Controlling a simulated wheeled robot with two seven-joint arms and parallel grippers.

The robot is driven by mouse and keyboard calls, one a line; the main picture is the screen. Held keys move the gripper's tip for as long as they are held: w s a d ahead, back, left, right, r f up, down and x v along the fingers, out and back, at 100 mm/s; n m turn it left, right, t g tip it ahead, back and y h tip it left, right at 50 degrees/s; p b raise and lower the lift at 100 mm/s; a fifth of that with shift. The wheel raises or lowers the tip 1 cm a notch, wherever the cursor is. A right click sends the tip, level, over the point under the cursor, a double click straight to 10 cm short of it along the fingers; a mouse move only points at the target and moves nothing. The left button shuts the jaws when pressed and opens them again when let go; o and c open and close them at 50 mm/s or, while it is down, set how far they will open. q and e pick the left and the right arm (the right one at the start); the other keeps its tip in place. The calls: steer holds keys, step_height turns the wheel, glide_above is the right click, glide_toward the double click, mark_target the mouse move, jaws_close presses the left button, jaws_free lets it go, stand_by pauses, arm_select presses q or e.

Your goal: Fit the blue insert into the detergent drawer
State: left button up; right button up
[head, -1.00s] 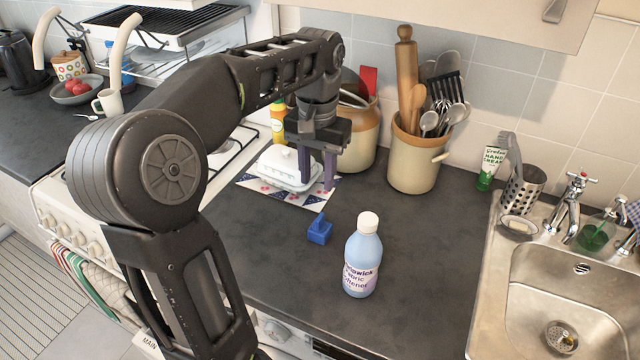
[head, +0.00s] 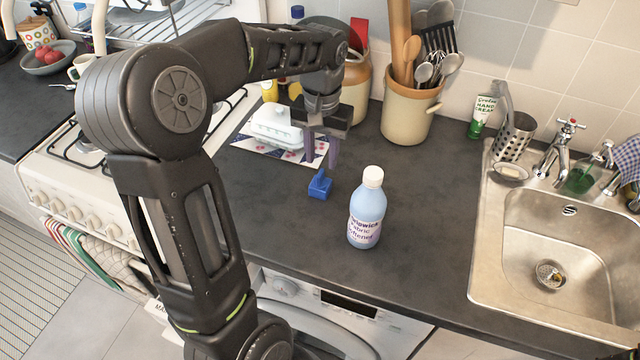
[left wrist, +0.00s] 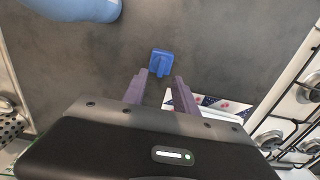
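The blue insert (head: 320,184) stands on the dark counter, left of the fabric softener bottle. It also shows in the left wrist view (left wrist: 161,63), just beyond my fingertips and roughly between their lines. My left gripper (head: 322,160) is above and slightly behind the insert. In the left wrist view its two purple fingers (left wrist: 159,80) are apart with nothing between them. The washer (head: 345,318) is under the counter, its upper front showing at the bottom. My arm covers the left part of that front, and I cannot make out the detergent drawer. My right gripper is not in view.
The softener bottle (head: 367,208) stands close to the right of the insert. A white butter dish (head: 278,126) sits on a patterned mat (head: 243,140) behind. A utensil crock (head: 408,115) is further back. The sink (head: 560,235) is right; the stove (head: 75,185) is left.

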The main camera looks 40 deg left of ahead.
mark_target(322, 171)
arm_select(q)
steer(key=shift+f, duration=0.15)
steer(key=shift+f+p, duration=0.3)
step_height(322, 171, down, 4)
steer(key=shift+r+p, duration=0.2)
steer(key=shift+p, duration=0.35)
steer(key=shift+f, duration=0.45)
steer(key=shift+c, duration=0.5)
jaws_close()
